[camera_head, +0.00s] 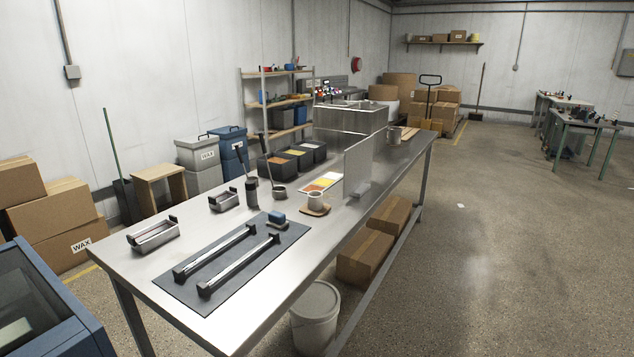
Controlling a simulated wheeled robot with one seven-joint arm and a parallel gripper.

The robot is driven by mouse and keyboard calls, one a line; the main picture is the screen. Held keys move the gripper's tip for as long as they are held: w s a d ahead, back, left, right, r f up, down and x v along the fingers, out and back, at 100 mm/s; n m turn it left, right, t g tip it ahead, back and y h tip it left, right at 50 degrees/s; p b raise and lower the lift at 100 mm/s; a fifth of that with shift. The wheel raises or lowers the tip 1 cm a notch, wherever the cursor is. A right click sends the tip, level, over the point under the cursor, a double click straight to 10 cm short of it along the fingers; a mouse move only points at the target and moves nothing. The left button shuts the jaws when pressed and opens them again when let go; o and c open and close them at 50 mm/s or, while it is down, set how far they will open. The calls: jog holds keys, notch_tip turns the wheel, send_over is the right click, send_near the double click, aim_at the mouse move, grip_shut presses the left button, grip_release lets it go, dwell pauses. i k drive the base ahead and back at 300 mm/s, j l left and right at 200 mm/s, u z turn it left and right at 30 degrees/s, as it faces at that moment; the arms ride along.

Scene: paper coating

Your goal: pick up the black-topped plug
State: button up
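I cannot make out for certain a black-topped plug in the head view. A dark upright cylinder (251,193) stands on the steel workbench (125,262), left of a ladle (279,191). Two silver bars with black ends, a nearer bar (240,265) and a farther bar (215,251), lie on that mat. My gripper is not in view.
Two metal trays with black handles, one near (154,236) and one farther (224,202), line the left edge. A cup (315,201) on a brown base and an upright panel (358,166) stand farther along.

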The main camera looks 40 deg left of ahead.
aim_at(251, 185)
jog(key=i+u, duration=0.1)
jog(key=i, duration=0.75)
jog(key=i+l, duration=0.2)
jog(key=i, duration=0.65)
jog(key=i+u, duration=0.8)
jog(key=u, duration=0.2)
jog(key=i+u, duration=0.15)
jog(key=u, duration=0.25)
jog(key=i+u, duration=0.1)
jog(key=u, duration=0.3)
jog(key=i+u, duration=0.15)
jog(key=u, duration=0.25)
jog(key=i+u, duration=0.15)
jog(key=u, duration=0.25)
jog(key=i+l+u, duration=0.1)
jog(key=u, duration=0.3)
jog(key=i+l+u, duration=0.1)
jog(key=u, duration=0.15)
jog(key=i+l+u, duration=0.25)
jog(key=k+j, duration=0.1)
